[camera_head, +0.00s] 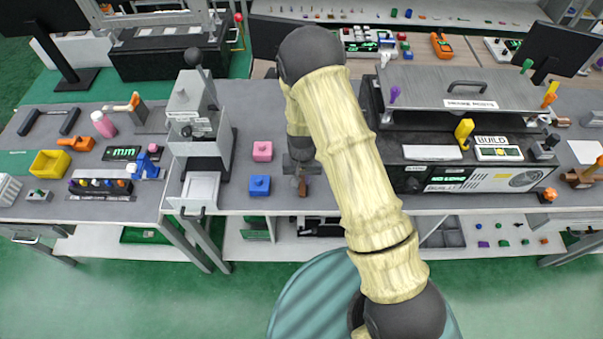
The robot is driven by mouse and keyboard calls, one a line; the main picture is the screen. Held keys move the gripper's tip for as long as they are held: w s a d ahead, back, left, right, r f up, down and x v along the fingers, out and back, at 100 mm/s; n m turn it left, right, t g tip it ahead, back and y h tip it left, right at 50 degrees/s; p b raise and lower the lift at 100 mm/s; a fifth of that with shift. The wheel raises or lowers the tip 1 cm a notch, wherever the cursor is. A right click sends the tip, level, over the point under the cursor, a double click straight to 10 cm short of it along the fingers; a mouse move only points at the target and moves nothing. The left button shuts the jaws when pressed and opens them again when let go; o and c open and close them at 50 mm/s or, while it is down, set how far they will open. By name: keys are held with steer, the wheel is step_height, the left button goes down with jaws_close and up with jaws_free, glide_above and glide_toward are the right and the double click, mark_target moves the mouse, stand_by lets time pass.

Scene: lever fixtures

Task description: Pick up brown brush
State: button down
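My gripper (301,178) is above the front part of the grey workbench, to the right of the blue block. A small brown piece (302,190) shows at its fingertips, near the bench's front edge. It may be the brown brush, but it is too small and too covered by the gripper to be sure. I cannot tell whether the fingers are closed on it or only beside it. Another brown object (578,178) lies at the far right of the bench; its kind is unclear.
A pink block (262,151) and a blue block (260,185) sit left of my gripper. A grey lever press (200,130) stands farther left. A large machine with a metal lid (455,88) stands to the right, behind my arm. The bench (233,200) has bare room around the blocks.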

steer(key=shift+r, duration=0.1)
step_height(320, 180, up, 10)
steer(key=b, duration=0.2)
stand_by(0.5)
stand_by(0.7)
